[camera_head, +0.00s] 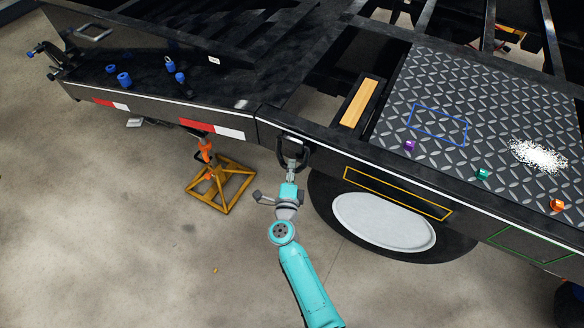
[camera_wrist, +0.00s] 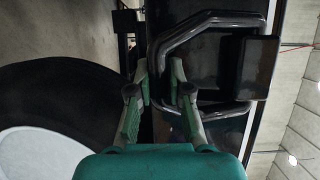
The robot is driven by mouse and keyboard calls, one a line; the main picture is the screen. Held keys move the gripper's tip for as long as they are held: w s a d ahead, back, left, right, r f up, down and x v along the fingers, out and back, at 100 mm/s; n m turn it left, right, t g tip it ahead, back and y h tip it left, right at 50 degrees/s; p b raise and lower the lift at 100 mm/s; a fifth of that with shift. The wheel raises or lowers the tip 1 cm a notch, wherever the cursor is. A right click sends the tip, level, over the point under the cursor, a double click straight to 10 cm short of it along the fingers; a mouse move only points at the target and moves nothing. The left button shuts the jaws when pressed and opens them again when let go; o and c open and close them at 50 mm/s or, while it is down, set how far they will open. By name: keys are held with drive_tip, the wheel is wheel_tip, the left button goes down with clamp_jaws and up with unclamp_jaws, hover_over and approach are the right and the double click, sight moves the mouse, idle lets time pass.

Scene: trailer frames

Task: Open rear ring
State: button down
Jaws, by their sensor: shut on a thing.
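The rear ring, a black D-shaped metal loop (camera_head: 308,154), hangs on the side rail of the trailer frame, left of the wheel. In the wrist view the loop (camera_wrist: 212,19) stands out around a dark block (camera_wrist: 258,66) on the rail. My gripper (camera_head: 291,166) reaches up to the ring from below. In the wrist view my gripper (camera_wrist: 162,78) has its two fingers on either side of the loop's near part, shut on it. The exact contact is partly hidden between the fingers.
The wheel (camera_head: 385,222) is close to the right of my arm. A yellow stand (camera_head: 221,186) is on the floor to the left. The diamond-plate deck (camera_head: 480,95) carries small coloured cubes and a white pile (camera_head: 538,155). The concrete floor at lower left is clear.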

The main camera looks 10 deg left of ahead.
drive_tip(key=s+a+r+g, duration=0.1)
drive_tip(key=s+a+r, duration=0.1)
drive_tip(key=s+r, duration=0.4)
drive_tip(key=shift+s+a+r, duration=0.25)
drive_tip(key=shift+r, duration=0.35)
drive_tip(key=shift+r+m, duration=0.1)
drive_tip(key=shift+m, duration=0.2)
idle(0.5)
drive_tip(key=c, duration=1.2)
unclamp_jaws()
drive_tip(key=shift+o, duration=0.6)
drive_tip(key=shift+f, duration=0.25)
drive_tip(key=shift+s, duration=0.1)
